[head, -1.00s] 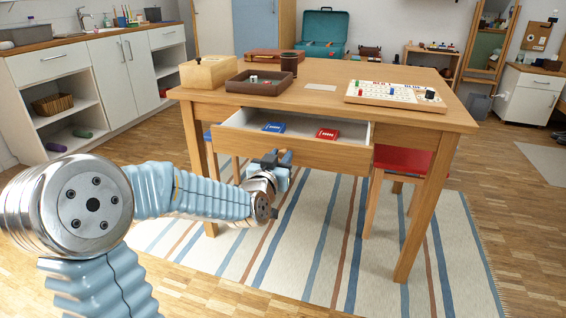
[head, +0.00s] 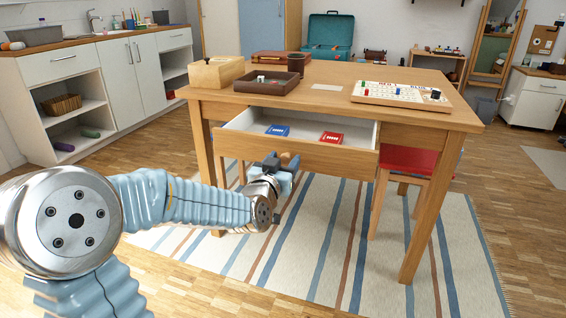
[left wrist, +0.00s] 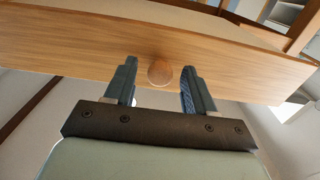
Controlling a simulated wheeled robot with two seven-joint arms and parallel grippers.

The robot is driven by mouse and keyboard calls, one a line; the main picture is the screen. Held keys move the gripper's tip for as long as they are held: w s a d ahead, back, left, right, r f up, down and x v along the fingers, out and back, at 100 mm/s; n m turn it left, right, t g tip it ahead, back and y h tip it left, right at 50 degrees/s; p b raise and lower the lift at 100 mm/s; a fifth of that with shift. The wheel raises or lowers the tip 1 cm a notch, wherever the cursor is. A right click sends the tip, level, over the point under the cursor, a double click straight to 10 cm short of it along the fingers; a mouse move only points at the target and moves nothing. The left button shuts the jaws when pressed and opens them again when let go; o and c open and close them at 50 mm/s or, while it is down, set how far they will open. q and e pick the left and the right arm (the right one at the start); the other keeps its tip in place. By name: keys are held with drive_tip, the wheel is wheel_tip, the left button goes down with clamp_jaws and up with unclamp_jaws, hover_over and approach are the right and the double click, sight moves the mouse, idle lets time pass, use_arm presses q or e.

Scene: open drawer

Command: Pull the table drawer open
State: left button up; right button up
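The wooden table (head: 330,80) has its drawer (head: 300,153) pulled partly out, with the inside showing. A blue box (head: 278,130) and a red box (head: 331,137) lie in it. My left gripper (head: 277,163) is at the drawer front. In the left wrist view, the round wooden knob (left wrist: 160,71) sits between the two fingertips of my left gripper (left wrist: 159,80). The fingers are apart, with a visible gap on both sides of the knob. The head view partly hides the knob behind the gripper. My right gripper is not in view.
On the tabletop are a wooden box (head: 217,72), a dark tray (head: 251,87), a cup (head: 296,65) and a game board (head: 385,97). A red-seated chair (head: 408,162) stands under the table's right side. A striped rug (head: 330,240) covers the floor in front.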

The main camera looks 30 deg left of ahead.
use_arm(q)
drive_tip(key=b+v, duration=0.5)
drive_tip(key=v, duration=0.8)
drive_tip(key=shift+s, duration=0.4)
